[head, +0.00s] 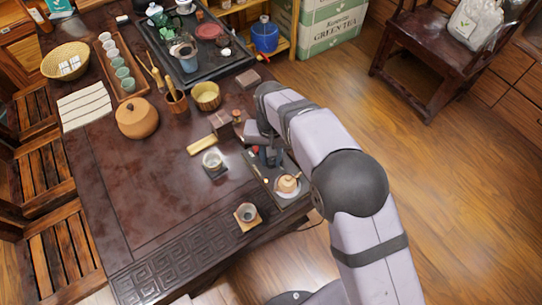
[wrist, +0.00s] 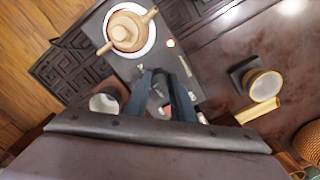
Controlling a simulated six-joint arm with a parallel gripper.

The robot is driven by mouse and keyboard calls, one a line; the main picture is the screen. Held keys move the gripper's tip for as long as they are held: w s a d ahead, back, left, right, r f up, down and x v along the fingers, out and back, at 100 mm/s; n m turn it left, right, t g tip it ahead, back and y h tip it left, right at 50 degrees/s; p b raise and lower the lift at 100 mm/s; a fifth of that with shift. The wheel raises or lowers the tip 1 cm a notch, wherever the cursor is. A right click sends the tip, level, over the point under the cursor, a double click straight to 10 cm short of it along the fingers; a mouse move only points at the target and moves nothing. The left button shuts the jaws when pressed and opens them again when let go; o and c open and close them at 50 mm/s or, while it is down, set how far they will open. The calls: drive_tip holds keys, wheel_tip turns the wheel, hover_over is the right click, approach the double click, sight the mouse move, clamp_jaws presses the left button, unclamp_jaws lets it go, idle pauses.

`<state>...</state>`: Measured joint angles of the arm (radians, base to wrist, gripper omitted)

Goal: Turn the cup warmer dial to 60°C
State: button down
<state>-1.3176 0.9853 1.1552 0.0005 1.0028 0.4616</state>
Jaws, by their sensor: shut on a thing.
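The cup warmer (head: 263,178) is a flat, dark slab at the right edge of the table. My gripper (head: 268,158) is low over the warmer's far end, behind the teapot. In the wrist view its two dark fingers (wrist: 163,90) are shut on the dial, which they mostly hide. The dial's setting cannot be read.
A cup on a dark coaster (head: 212,163) and a cup on a wooden coaster (head: 246,213) stand left of the warmer. The table's front left is clear.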

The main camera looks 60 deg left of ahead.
sight(271, 160)
drive_tip(key=shift+w+a+r+m, duration=0.1)
drive_tip(key=shift+m, duration=0.5)
drive_tip(key=c, duration=1.5)
unclamp_jaws()
drive_tip(key=shift+r+b, duration=0.8)
drive_tip(key=shift+r, duration=2.85)
